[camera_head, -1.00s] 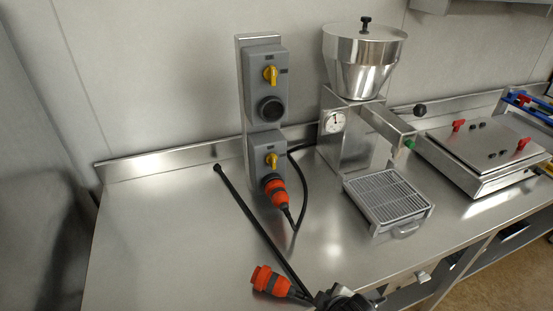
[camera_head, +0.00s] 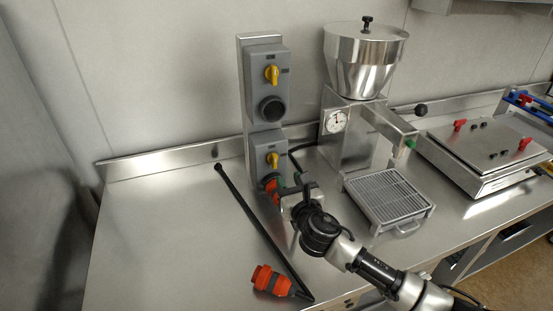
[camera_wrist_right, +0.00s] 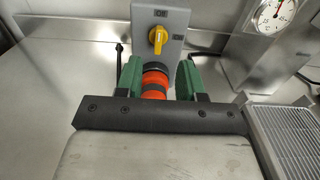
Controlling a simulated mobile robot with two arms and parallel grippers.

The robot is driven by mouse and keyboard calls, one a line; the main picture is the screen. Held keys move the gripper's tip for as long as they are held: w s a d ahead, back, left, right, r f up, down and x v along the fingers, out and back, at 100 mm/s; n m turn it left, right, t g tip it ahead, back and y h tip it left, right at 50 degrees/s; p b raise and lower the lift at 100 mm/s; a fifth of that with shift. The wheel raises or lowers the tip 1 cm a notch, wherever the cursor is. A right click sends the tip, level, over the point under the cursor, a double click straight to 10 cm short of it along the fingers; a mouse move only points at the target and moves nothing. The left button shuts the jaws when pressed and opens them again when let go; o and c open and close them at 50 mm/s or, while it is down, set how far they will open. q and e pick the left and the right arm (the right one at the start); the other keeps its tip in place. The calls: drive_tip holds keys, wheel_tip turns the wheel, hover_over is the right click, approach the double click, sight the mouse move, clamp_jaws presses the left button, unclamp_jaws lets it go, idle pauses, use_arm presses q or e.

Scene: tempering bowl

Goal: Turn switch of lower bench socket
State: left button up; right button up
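The lower bench socket (camera_head: 257,152) is a grey box low on a wall post, with a yellow switch knob (camera_head: 272,160) that stands roughly upright. An orange plug (camera_wrist_right: 154,82) sits in the socket below the knob. My right gripper (camera_wrist_right: 160,78) has its green fingers apart on either side of this plug, with a small gap at the right finger. Its hand (camera_head: 290,190) partly hides the plug in the head view. My left gripper is not in view.
The upper socket (camera_head: 265,82) has its own yellow knob and an empty black outlet. A loose orange plug (camera_head: 273,281) lies on the bench beside a black cable (camera_head: 258,226). A metal hopper machine (camera_head: 346,136) stands close right; the bench at left is clear.

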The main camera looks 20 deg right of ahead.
sight(275, 158)
drive_tip(key=w, duration=1)
drive_tip(key=shift+a+p, duration=0.2)
drive_tip(key=shift+p, duration=0.15)
clamp_jaws()
